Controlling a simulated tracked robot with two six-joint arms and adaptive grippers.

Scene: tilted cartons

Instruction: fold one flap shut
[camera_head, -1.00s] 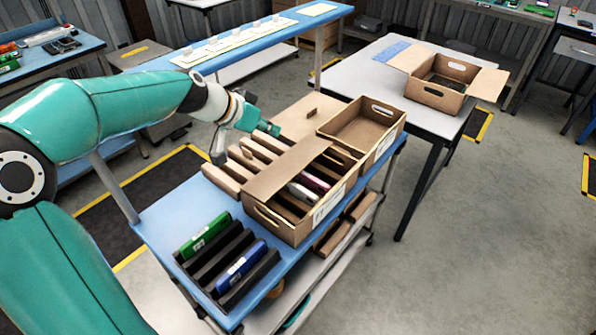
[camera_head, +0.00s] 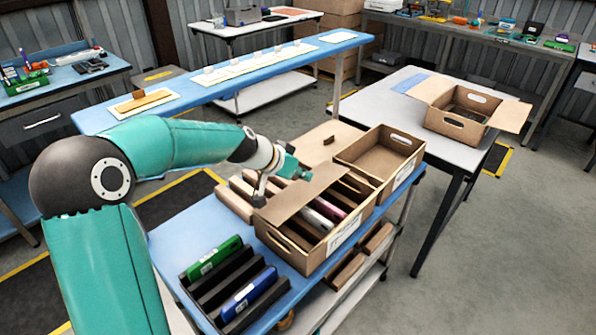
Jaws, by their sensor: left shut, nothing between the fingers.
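An open brown carton (camera_head: 318,256) stands on the blue cart top, holding several slim items, among them a white one (camera_head: 318,219) and a pink one (camera_head: 329,209). Its long left flap (camera_head: 297,194) sticks out along the far-left edge and lies partly over the opening. My left gripper (camera_head: 282,188) is shut and empty. It is beside the far-left side of this flap, at the flap's edge; I cannot tell whether it touches. A second open carton (camera_head: 378,157) stands behind, with a wide flap (camera_head: 325,143) spread to the left. My right gripper is not in view.
A black rack (camera_head: 237,287) with a green (camera_head: 214,257) and a blue item (camera_head: 248,293) sits at the cart's near end. Brown blocks (camera_head: 236,200) lie left of the carton, close to my gripper. Another open carton (camera_head: 455,126) stands on the grey table.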

